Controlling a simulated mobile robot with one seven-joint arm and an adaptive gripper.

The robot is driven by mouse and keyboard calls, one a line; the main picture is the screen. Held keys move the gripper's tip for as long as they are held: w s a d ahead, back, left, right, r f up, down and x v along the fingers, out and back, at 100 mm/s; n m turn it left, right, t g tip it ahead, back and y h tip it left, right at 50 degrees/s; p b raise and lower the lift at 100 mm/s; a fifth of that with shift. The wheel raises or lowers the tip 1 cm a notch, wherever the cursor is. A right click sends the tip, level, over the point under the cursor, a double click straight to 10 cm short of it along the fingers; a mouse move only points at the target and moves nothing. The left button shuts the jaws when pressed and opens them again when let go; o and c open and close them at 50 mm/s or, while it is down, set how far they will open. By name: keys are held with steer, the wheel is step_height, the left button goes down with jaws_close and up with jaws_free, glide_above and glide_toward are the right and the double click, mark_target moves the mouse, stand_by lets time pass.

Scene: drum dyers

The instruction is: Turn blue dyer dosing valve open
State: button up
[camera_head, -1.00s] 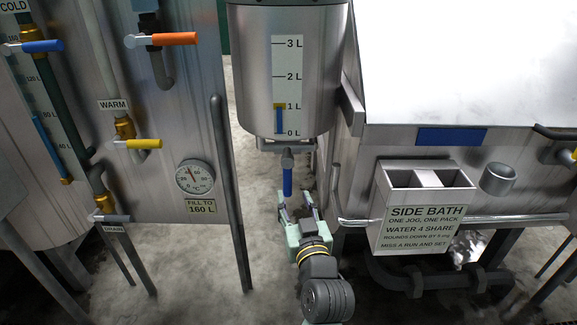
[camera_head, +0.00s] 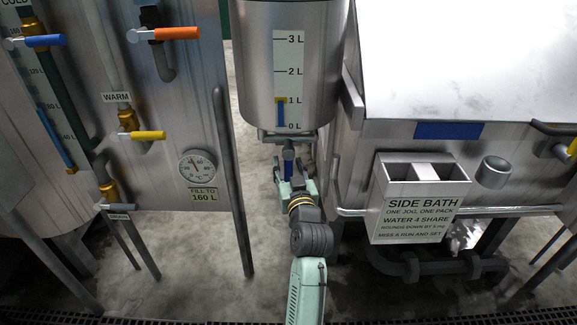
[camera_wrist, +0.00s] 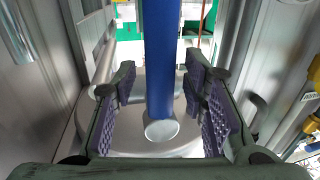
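The blue dosing valve handle (camera_head: 288,165) hangs straight down under the steel dosing tank (camera_head: 251,75) in the head view. In the wrist view the blue handle (camera_wrist: 160,60) stands between my two finger pads, with a visible gap on each side. My gripper (camera_head: 290,178) is open around the handle, and it also shows in the wrist view (camera_wrist: 163,105). The fingers do not appear to touch the handle. The valve body is partly hidden in the head view.
The steel side bath wall (camera_head: 345,160) stands close to the right of my gripper. The panel with its gauge (camera_head: 197,167) and a grey vertical pipe (camera_head: 233,180) are to the left. A side bath box (camera_head: 421,200) with a sign juts out at right.

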jaws_close()
stand_by(0.4)
stand_by(0.4)
